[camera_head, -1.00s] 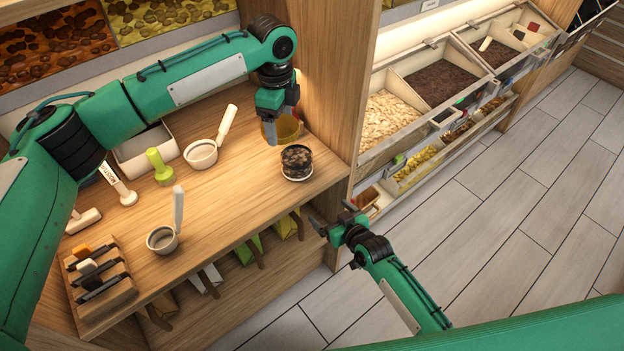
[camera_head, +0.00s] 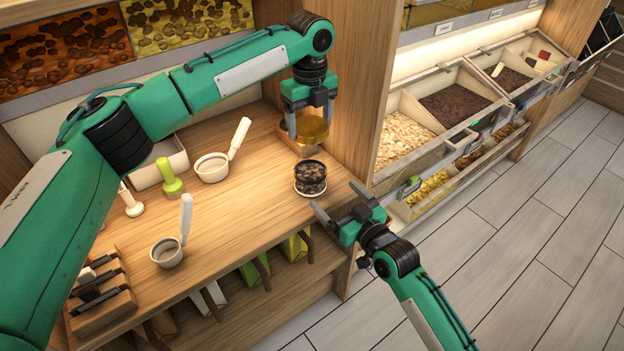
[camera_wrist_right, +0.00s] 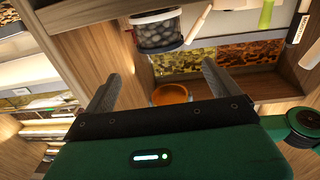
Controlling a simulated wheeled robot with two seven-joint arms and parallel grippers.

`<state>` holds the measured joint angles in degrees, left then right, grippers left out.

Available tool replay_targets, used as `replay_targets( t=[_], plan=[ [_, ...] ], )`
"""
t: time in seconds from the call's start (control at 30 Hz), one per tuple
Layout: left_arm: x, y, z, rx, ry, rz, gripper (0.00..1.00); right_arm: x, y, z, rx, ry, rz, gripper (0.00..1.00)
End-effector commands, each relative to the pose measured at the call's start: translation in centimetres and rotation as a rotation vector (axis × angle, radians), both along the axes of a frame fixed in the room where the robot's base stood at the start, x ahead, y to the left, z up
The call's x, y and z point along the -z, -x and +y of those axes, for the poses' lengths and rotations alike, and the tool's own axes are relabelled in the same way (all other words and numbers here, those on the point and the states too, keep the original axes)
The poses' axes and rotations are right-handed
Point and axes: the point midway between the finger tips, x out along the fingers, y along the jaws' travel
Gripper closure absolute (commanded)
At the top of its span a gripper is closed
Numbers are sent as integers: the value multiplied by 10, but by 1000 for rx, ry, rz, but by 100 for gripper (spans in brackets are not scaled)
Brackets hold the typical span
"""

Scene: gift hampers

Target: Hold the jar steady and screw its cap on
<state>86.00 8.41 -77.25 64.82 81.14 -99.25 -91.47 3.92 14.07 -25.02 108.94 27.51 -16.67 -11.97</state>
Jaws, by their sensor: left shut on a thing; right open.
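The jar (camera_head: 311,177), dark-patterned and clear-walled, stands upright on a white round base near the shelf's right front edge. It also shows at the top of the right wrist view (camera_wrist_right: 157,34). My left gripper (camera_head: 311,127) is behind the jar, shut on the round gold cap (camera_head: 313,133), which is apart from the jar. My right gripper (camera_head: 335,198) is open and empty, just in front of and right of the jar, fingers pointing toward it. Both its fingers show in the right wrist view (camera_wrist_right: 160,72), with the jar beyond them. The jar's far side is hidden.
Two grey cups with white handles (camera_head: 212,167) (camera_head: 167,252) and a green stamp-like tool (camera_head: 170,180) stand left of the jar. A wooden rack (camera_head: 104,305) is at front left. A wooden upright panel (camera_head: 352,90) rises close behind the cap.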

Motion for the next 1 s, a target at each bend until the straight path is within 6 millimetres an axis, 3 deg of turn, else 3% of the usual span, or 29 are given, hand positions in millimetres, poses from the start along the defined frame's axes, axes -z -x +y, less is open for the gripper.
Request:
replay_targets(
  t=[0.47, 1.0],
  plan=[
    [-1, -1, 0, 10, 0, 0, 47, -3, -3, 3, -3, -3, -5, 7],
    [-1, -1, 0, 9, 0, 0, 47, -3, -79, 52, -3, -4, -6, 7]
  ],
)
